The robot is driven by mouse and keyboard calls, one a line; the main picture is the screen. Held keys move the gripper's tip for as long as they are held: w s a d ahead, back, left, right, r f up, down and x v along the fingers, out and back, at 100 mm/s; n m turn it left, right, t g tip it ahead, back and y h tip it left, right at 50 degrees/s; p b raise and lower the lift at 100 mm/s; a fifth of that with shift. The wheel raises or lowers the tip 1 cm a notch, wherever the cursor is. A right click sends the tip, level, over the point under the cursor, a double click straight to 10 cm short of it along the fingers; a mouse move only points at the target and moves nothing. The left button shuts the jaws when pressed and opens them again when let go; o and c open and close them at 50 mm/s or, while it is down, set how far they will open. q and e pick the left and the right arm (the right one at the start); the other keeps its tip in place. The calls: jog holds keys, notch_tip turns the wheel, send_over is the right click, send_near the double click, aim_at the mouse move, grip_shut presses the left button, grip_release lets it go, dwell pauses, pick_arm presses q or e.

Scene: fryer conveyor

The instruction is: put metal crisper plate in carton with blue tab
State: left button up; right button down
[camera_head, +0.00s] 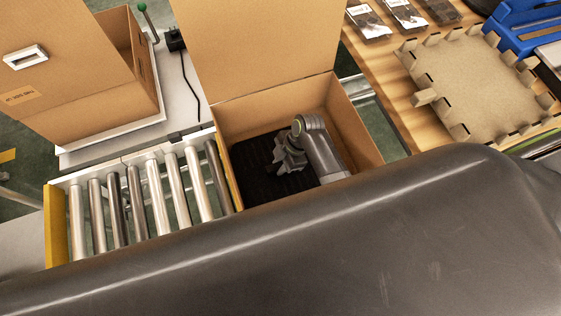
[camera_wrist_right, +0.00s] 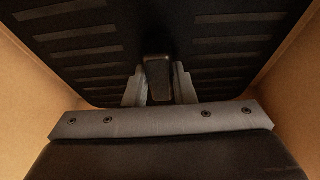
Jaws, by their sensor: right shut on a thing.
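The crisper plate (camera_head: 258,172), dark with rows of slots, is inside the open carton (camera_head: 362,131) in the middle of the head view. In the right wrist view the plate (camera_wrist_right: 85,45) fills the upper part, between the carton's walls. My right gripper (camera_head: 281,163) reaches down into this carton. In the wrist view its fingers (camera_wrist_right: 159,88) are shut on a small dark tab of the plate. Whether the plate rests on the carton floor, I cannot tell. I see no blue tab on the carton. My left gripper is not in view.
A second open carton (camera_head: 60,75) stands at the upper left. Metal rollers (camera_head: 135,200) lie left of the middle carton. A wooden table (camera_head: 385,75) with a notched cardboard piece (camera_head: 475,85) is at the upper right. A large grey part of mine blocks the lower view.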

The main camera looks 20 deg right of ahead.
jog(key=c, duration=1.2)
grip_release()
jog(key=shift+r, duration=0.5)
jog(key=p+v, duration=0.2)
jog(key=v, duration=1)
jog(key=shift+r, duration=0.1)
